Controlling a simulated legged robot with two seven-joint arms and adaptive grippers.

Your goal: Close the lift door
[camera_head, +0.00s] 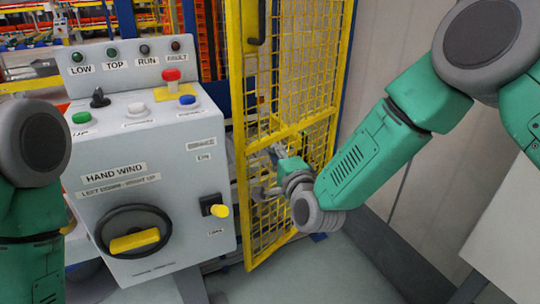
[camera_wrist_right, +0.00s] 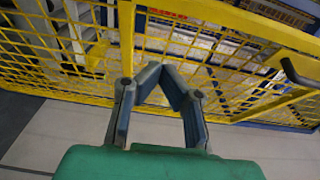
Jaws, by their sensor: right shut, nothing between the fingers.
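The lift door (camera_head: 297,70) is a yellow framed mesh gate right of the control box in the head view. It stands swung out at an angle from the lift opening. A dark handle (camera_head: 256,22) is on its upper left frame. My right gripper (camera_head: 262,170) is at the lower half of the door, by the mesh. In the right wrist view my right gripper (camera_wrist_right: 162,66) has its fingertips together and empty, against the yellow frame and mesh (camera_wrist_right: 215,50). I cannot tell whether it touches. My left arm shows at the left edge, but its gripper is out of view.
A grey control box (camera_head: 150,190) with buttons, a hand wheel (camera_head: 134,230) and a yellow-tipped lever (camera_head: 219,210) stands left of the door. A pale wall (camera_head: 400,45) is behind my right arm. Grey floor (camera_head: 325,272) is clear in front of the door.

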